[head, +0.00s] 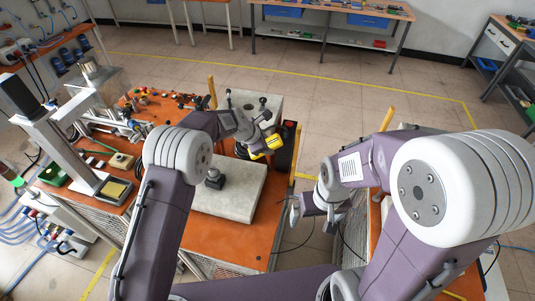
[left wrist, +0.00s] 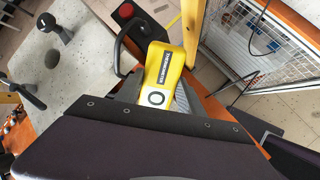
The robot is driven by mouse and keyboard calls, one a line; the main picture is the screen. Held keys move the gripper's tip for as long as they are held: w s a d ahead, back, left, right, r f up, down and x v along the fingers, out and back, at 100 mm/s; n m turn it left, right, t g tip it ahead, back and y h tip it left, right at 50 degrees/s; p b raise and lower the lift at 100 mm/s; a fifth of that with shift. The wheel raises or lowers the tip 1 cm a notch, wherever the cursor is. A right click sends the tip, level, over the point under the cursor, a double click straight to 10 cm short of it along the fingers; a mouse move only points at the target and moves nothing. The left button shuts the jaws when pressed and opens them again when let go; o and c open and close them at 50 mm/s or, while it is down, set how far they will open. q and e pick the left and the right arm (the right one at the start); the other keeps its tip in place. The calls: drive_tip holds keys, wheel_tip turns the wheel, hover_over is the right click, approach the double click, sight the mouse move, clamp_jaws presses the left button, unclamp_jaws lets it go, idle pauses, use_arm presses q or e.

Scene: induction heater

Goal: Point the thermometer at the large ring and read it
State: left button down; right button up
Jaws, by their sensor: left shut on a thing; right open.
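The yellow and black thermometer (head: 273,142) is in my left gripper (head: 262,148), above the back right of the orange bench. In the left wrist view the thermometer (left wrist: 165,68) shows its yellow body with a black label and a round mark, between the fingers. A curved black part (left wrist: 124,40) shows beside it; I cannot tell what it belongs to. No display reading is visible. I cannot make out the large ring in either view. My right gripper (head: 322,208) is open and empty, right of the bench.
A pale grey slab (head: 235,200) with a black-knobbed piece (head: 214,178) on it lies on the orange bench (head: 235,245). A grey block with black knobs (head: 238,100) stands behind my left gripper. A red button (left wrist: 126,10) is close by. Yellow posts (head: 212,92) stand at the bench edges.

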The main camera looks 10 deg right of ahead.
use_arm(q)
drive_tip(key=shift+w+d+f, duration=0.1)
drive_tip(key=shift+d, duration=0.35)
drive_tip(key=a+f+b, duration=0.1)
drive_tip(key=a+b, duration=0.1)
drive_tip(key=b, duration=0.1)
drive_tip(key=a+f+b, duration=0.2)
drive_tip(key=b, duration=0.1)
drive_tip(key=shift+a, duration=0.2)
drive_tip(key=shift+a+b, duration=0.25)
drive_tip(key=shift+b, duration=0.25)
drive_tip(key=shift+a, duration=0.35)
drive_tip(key=shift+s, duration=0.2)
use_arm(e)
wheel_tip(320, 180, down, 7)
drive_tip(key=shift+d+f, duration=0.2)
drive_tip(key=shift+d, duration=0.1)
